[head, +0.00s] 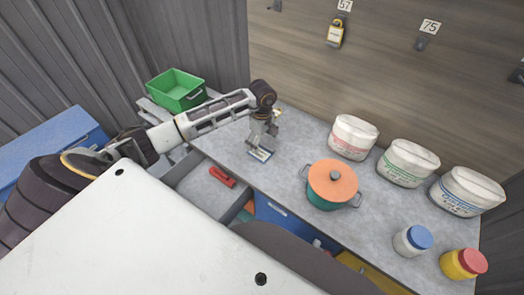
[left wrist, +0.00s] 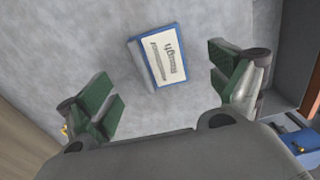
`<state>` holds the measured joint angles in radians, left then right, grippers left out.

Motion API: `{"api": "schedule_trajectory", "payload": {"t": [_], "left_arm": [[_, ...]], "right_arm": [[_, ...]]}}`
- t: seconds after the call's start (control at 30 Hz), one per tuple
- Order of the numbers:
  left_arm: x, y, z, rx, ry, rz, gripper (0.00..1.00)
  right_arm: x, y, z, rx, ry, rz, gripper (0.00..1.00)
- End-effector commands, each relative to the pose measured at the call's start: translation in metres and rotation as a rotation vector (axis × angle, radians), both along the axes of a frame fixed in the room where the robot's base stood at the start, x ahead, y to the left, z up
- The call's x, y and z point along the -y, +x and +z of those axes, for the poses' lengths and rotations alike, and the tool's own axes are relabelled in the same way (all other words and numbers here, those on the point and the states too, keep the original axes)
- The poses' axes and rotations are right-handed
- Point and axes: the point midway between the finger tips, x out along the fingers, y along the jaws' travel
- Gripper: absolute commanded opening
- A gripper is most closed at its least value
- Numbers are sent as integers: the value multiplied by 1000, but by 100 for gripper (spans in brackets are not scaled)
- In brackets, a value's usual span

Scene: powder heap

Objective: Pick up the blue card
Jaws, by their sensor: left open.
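The blue card (left wrist: 158,58) lies flat on the grey worktop, with a blue border and a white face with dark print. In the head view the card (head: 260,155) shows just below my left gripper (head: 262,138), partly covered by it. In the left wrist view the left gripper (left wrist: 170,90) is open, its green-padded fingers apart, one on each side of the card's near end. The card is beyond the fingertips and nothing is between the pads. My right gripper is not in view.
An orange-lidded pot (head: 332,184) stands to the right on the worktop (head: 290,150). Several white sacks (head: 353,137) line the back wall. A green bin (head: 176,90) stands at the left. An open drawer (head: 205,188) with a red object (head: 222,177) is in front.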

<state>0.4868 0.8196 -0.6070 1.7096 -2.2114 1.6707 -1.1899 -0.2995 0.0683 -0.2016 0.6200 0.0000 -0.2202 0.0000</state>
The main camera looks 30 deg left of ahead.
Motion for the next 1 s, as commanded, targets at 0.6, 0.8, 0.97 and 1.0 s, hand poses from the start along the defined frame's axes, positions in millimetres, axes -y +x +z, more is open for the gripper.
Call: {"api": "schedule_trajectory", "payload": {"t": [0.6,0.8,0.97,1.0], "left_arm": [[0,0,-11,-1,-1,0,92],[-3,0,-30,-3,-3,0,92],[-4,1,-47,0,-2,0,92],[-4,1,-50,-1,-1,0,92]], "right_arm": [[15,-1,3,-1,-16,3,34],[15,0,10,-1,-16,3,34],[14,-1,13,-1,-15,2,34],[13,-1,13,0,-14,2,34]]}}
